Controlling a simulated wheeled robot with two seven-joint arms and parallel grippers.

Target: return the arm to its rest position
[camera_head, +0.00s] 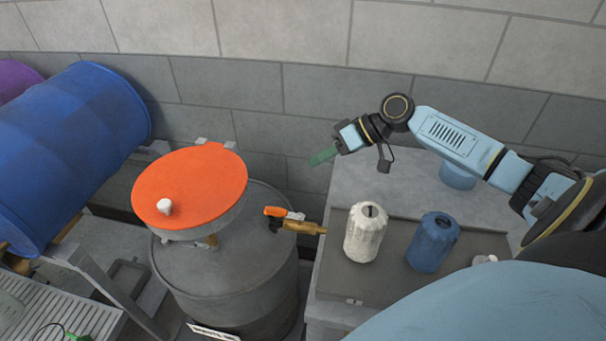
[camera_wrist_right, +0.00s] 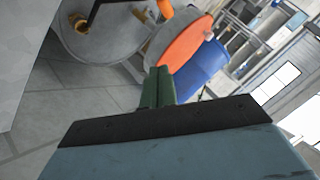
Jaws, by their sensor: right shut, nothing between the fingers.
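My right arm (camera_head: 455,135) comes in from the right in the head view and reaches over the grey cabinet. My right gripper (camera_head: 322,156) has green fingers, which are shut with nothing between them. It is in the air above the cabinet's back left part, apart from the containers. In the right wrist view the green fingers (camera_wrist_right: 158,88) lie together, with the drum and its orange lid beyond them. My left gripper is not in view.
A grey drum (camera_head: 225,285) with an orange lid (camera_head: 190,185) and a brass tap (camera_head: 304,228) stands left of the cabinet (camera_head: 395,175). A white container (camera_head: 365,235) and a blue container (camera_head: 433,243) stand on the cabinet. A blue barrel (camera_head: 70,150) lies at left.

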